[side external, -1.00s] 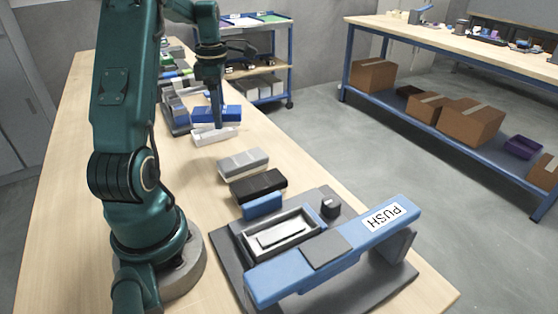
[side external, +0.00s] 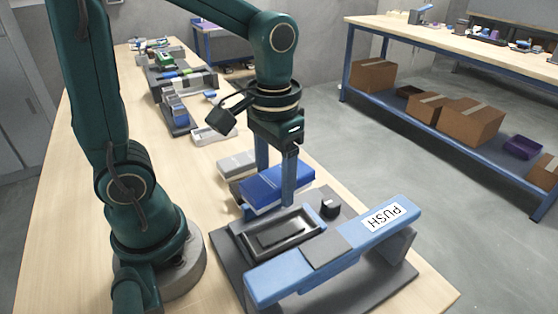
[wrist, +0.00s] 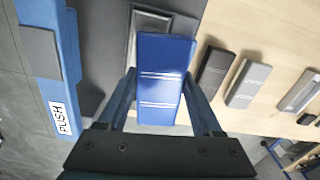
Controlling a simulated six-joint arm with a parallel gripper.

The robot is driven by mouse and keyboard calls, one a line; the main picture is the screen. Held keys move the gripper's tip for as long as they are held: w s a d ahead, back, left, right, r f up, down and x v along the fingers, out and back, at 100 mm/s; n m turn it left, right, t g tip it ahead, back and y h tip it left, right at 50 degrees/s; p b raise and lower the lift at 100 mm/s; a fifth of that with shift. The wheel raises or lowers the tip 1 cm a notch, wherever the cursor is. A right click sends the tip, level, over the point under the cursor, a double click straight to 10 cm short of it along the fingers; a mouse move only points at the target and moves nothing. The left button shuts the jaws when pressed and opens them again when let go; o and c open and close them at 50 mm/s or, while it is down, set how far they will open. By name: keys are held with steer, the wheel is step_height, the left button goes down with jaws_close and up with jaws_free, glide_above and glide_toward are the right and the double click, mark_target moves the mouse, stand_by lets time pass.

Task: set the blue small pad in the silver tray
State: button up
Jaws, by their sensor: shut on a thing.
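My gripper (side external: 276,184) is shut on the blue small pad (side external: 275,187), with one finger on each side. In the wrist view the pad (wrist: 165,75) is a blue block with pale stripes, held between the fingers. In the side view the pad is above the table, just behind the silver tray (side external: 262,247). The tray is a shallow rectangular frame with a dark inside, set in a dark fixture, and it looks empty. In the wrist view the tray's silver rim (wrist: 152,20) is partly hidden by the pad.
A blue bar marked PUSH (side external: 340,245) spans the fixture's front, and a black knob (side external: 330,208) stands beside the tray. A grey pad (side external: 238,163) and a black pad (wrist: 214,72) lie behind. A pale shallow holder (side external: 213,135) is further back.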

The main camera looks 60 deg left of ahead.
mark_target(278, 189)
steer(key=shift+s+d+r+m, duration=0.15)
steer(key=shift+s+d+m, duration=0.15)
steer(key=shift+d, duration=0.35)
steer(key=shift+s+d+r+m, duration=0.15)
steer(key=shift+d+m, duration=0.25)
steer(key=shift+d, duration=0.2)
steer(key=shift+d+f, duration=0.1)
steer(key=shift+f, duration=2.75)
steer(key=shift+f, duration=0.5)
steer(key=o, duration=1.5)
steer(key=shift+c, duration=0.2)
steer(key=shift+r, duration=0.15)
steer(key=shift+r, duration=3.65)
